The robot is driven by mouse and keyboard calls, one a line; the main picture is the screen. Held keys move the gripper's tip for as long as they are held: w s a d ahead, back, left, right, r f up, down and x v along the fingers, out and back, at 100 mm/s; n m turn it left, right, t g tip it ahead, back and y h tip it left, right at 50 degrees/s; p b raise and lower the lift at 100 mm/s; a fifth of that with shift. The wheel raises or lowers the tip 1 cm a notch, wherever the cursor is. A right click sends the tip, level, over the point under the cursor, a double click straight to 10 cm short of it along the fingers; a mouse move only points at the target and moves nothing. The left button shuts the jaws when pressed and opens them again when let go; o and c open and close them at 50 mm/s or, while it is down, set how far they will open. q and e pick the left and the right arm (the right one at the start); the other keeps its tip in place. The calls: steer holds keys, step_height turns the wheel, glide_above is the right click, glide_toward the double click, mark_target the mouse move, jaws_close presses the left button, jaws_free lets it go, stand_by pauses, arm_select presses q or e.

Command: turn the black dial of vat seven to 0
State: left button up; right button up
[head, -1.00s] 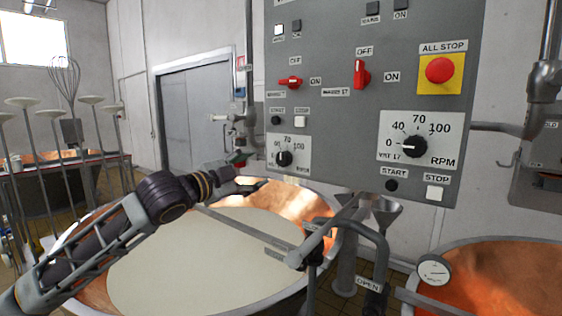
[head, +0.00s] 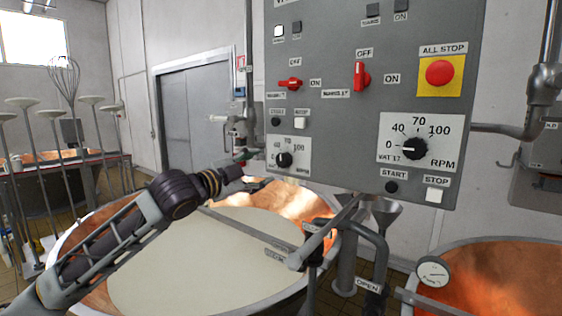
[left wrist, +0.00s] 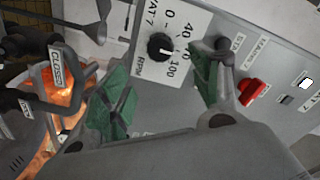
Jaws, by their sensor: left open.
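The black dial of vat seven (left wrist: 160,46) sits on a white plate marked VAT 7, with a 0 to 100 scale, in the left wrist view. In the head view, the smaller left dial (head: 284,159) appears to be this one; its vat label is hard to read there. In the head view the left gripper (head: 256,172) is just left of that dial. My right gripper is not seen.
A larger dial (head: 415,147), apparently labelled VAT 17, is further right on the grey panel (head: 335,130). Red switches (head: 362,77) and an ALL STOP button (head: 439,72) are above. A copper vat of pale liquid (head: 170,260) lies below my arm. A black-handled fitting (head: 375,240) stands right.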

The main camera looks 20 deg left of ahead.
mark_target(281, 161)
arm_select(q)
steer(key=p+x, duration=0.1)
steer(key=x, duration=0.4)
steer(key=shift+w+d+r, duration=0.1)
steer(key=shift+w+d, duration=0.1)
steer(key=shift+w, duration=0.1)
steer(key=p+x, duration=0.1)
steer(key=x, duration=0.3)
steer(key=shift+x, duration=0.8)
steer(key=shift+c, duration=0.7)
steer(key=c, duration=0.9)
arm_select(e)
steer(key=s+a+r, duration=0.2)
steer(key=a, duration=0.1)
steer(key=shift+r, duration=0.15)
